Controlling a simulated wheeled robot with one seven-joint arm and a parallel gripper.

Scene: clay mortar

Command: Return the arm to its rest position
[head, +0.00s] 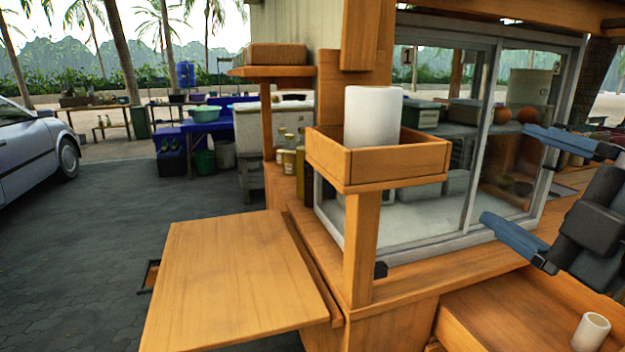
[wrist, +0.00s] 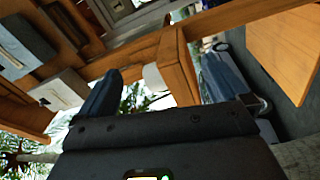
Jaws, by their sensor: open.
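My gripper (head: 535,190) is at the right of the head view, in front of the glass cabinet, with its two blue-grey fingers spread wide and nothing between them. In the wrist view my gripper (wrist: 158,95) also shows open, one finger on each side.
The sliding-glass cabinet (head: 405,240) stands behind my gripper. A wooden tray (head: 490,318) at the lower right holds a small white cup (head: 591,331). A bare wooden fold-out table (head: 235,275) is at the lower left. Open paving and a parked car (head: 30,150) lie further left.

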